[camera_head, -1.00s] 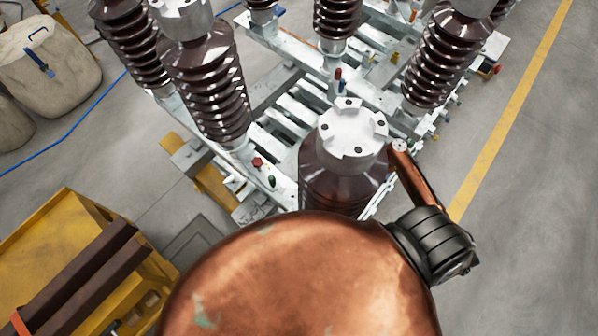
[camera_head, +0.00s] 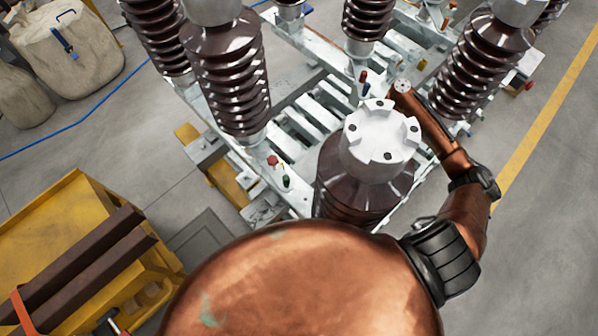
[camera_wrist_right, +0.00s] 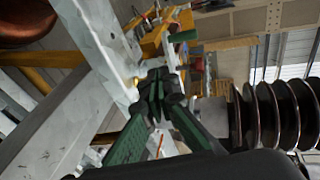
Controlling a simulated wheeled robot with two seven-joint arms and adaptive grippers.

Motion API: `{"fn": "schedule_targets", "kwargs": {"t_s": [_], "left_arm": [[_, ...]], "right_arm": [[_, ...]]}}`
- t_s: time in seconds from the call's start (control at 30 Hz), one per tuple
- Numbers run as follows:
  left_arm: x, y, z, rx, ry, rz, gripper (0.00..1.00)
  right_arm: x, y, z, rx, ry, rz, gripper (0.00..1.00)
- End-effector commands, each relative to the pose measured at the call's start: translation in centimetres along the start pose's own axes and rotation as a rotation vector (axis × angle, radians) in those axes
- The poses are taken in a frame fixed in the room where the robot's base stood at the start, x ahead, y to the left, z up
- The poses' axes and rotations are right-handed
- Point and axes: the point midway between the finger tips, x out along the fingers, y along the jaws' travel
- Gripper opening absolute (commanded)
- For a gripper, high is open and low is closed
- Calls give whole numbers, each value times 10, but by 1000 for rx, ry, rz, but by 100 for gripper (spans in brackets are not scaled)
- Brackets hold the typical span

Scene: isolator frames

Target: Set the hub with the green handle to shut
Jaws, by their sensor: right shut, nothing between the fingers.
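A green handle (camera_wrist_right: 183,36) shows in the right wrist view, sticking out sideways beside the pale metal frame (camera_wrist_right: 100,30). My right gripper (camera_wrist_right: 157,80) is shut and empty, its fingertips a little below the handle in that picture and apparently apart from it. In the head view a small green-tipped handle (camera_head: 286,181) stands by a red one (camera_head: 272,160) on the near left frame edge. I cannot tell whether it is the same green handle. The hub under the handle is not clear. In the head view my right gripper is hidden. My left gripper is out of view.
Brown ribbed insulators (camera_head: 233,75) rise from the frame, one with a white cap (camera_head: 380,140) close to my right arm. Another stands right of the fingers in the wrist view (camera_wrist_right: 265,115). A red and a blue handle (camera_head: 364,83) stand mid-frame. A yellow cart (camera_head: 60,225) is at left.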

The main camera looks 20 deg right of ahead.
Motion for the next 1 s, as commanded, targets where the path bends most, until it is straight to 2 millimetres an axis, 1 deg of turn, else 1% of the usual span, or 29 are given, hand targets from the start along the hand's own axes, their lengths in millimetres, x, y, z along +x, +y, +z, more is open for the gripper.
{"fn": "schedule_targets", "kwargs": {"t_s": [0.07,0.13,0.27,0.37,0.7,0.83,1.0], "left_arm": [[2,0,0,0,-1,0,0],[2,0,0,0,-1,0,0],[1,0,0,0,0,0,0],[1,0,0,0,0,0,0],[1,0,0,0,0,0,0],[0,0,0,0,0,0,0],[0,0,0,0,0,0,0]], "right_arm": [[-4,-1,-3,1,-14,18,0],[-4,-2,-4,2,-20,24,0],[8,-2,-3,2,-23,23,0],[25,-2,-2,1,-24,21,0],[94,0,-2,0,-21,21,0],[114,-6,-1,0,-21,22,0],[128,-10,-1,1,-19,24,0]]}}
